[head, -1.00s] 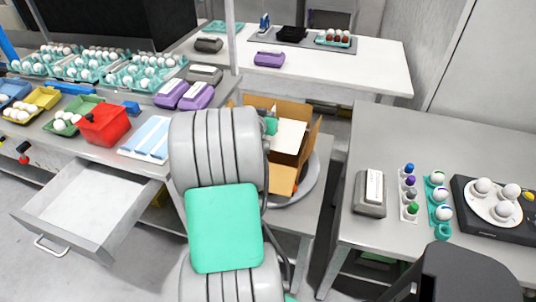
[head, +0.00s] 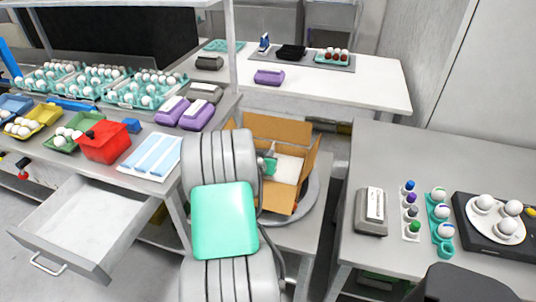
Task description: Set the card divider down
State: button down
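The card divider (head: 288,168) is a pale, flat sheet lying inside the open cardboard box (head: 285,128), below the box's rim. The box stands on a round grey plate (head: 312,200) with its flaps spread. My gripper (head: 271,165) is at the left inside of the box, right against the divider's left edge. Only a small teal and grey part of it shows. My arm hides the box's left side and the fingertips, so I cannot tell whether the fingers grip the divider.
An open drawer (head: 82,218) juts out at the left. Egg trays (head: 110,98), a red carton (head: 105,142) and purple cartons (head: 197,115) fill the left bench. The right bench holds a grey carton (head: 371,225), small bottles (head: 410,198) and a black device with eggs (head: 480,238).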

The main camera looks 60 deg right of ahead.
jog(key=shift+f, duration=0.3)
jog(key=c, duration=1.6)
grip_release()
jog(key=shift+c, duration=0.2)
